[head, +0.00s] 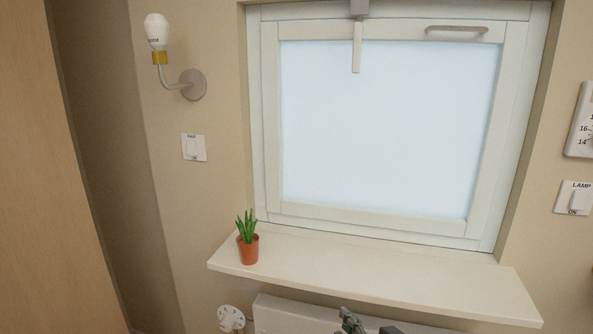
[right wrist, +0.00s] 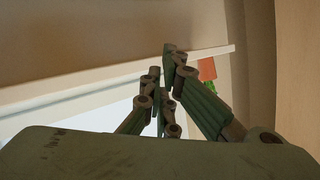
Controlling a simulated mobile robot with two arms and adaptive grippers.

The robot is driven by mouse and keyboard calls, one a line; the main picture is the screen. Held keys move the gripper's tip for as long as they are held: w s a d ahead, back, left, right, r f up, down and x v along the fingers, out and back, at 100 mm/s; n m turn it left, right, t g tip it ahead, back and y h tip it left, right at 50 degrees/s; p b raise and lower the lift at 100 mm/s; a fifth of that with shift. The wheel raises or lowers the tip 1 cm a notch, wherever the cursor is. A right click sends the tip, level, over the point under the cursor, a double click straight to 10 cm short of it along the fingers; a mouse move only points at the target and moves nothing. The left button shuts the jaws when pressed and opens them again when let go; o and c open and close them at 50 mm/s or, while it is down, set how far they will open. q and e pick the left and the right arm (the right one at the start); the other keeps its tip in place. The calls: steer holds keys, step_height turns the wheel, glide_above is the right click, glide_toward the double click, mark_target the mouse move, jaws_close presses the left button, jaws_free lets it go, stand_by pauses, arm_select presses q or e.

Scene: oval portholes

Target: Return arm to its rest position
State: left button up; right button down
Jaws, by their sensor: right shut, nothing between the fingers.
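My right gripper (head: 352,320) shows only in part at the bottom edge of the head view, in front of the radiator and below the windowsill (head: 390,272). In the right wrist view its dark green fingers (right wrist: 165,62) are shut with nothing between them. That view looks upside down, with the sill edge and the plant beyond the fingers. My left gripper is in neither view. Most of my right arm is out of the head view.
A potted plant (head: 248,249) stands at the sill's left end. The white radiator (head: 285,314) and its valve (head: 231,318) sit below. The window (head: 390,125) is above. A wall lamp (head: 157,32) juts out at left. Switches flank the window.

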steer(key=s+d+f+g+h, duration=0.25)
steer(key=s+f, duration=0.35)
steer(key=s, duration=0.4)
steer(key=s+d+f+n+g+h, duration=0.1)
steer(key=s+d+f+g, duration=0.4)
steer(key=s, duration=0.4)
steer(key=s+d+f+g+h, duration=0.2)
steer(key=s+d+f, duration=0.1)
steer(key=s+f, duration=0.55)
step_height(320, 180, down, 24)
steer(key=s+g, duration=0.2)
steer(key=s, duration=0.1)
steer(key=s+d+f, duration=0.2)
steer(key=s+f, duration=1.5)
steer(key=shift+d+f+g, duration=0.2)
steer(key=shift+d+g, duration=0.05)
steer(key=shift+g, duration=0.1)
